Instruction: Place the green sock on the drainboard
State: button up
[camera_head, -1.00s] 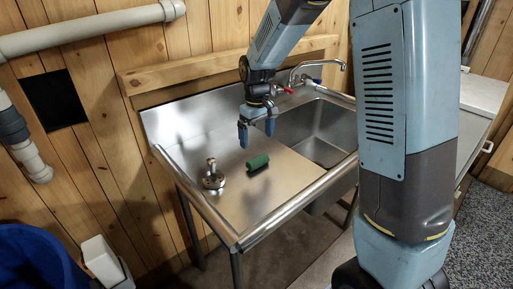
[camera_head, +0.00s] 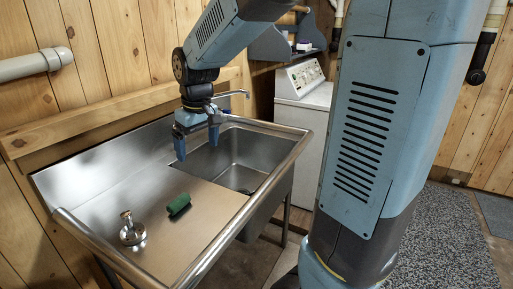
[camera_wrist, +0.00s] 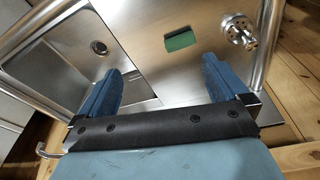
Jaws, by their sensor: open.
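The green sock (camera_head: 179,204), a small rolled green bundle, lies on the flat steel drainboard (camera_head: 98,182) left of the sink basin. It also shows in the wrist view (camera_wrist: 180,41), beyond my fingertips. My gripper (camera_head: 197,148) is open and empty. It hangs above the drainboard near the basin edge, behind the sock and apart from it. In the wrist view the two blue fingers of my gripper (camera_wrist: 162,68) are spread wide, with bare steel between them.
A metal strainer-like fitting (camera_head: 131,229) stands on the drainboard left of the sock; it shows in the wrist view too (camera_wrist: 238,31). The basin (camera_head: 238,157) is empty, with a tap behind it. A raised steel rim borders the sink. A white appliance (camera_head: 303,120) stands to the right.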

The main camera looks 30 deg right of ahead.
jog(key=s+d+r+m+t, duration=0.1)
jog(key=s+d, duration=0.3)
jog(key=s, duration=0.5)
jog(key=s+d+r+m+t, duration=0.2)
jog(key=s+d+r+m, duration=0.1)
jog(key=s, duration=0.6)
jog(key=shift+s+d+r+t, duration=0.2)
jog(key=shift+d+r+t, duration=0.1)
jog(key=shift+d+r, duration=0.4)
jog(key=shift+a, duration=0.1)
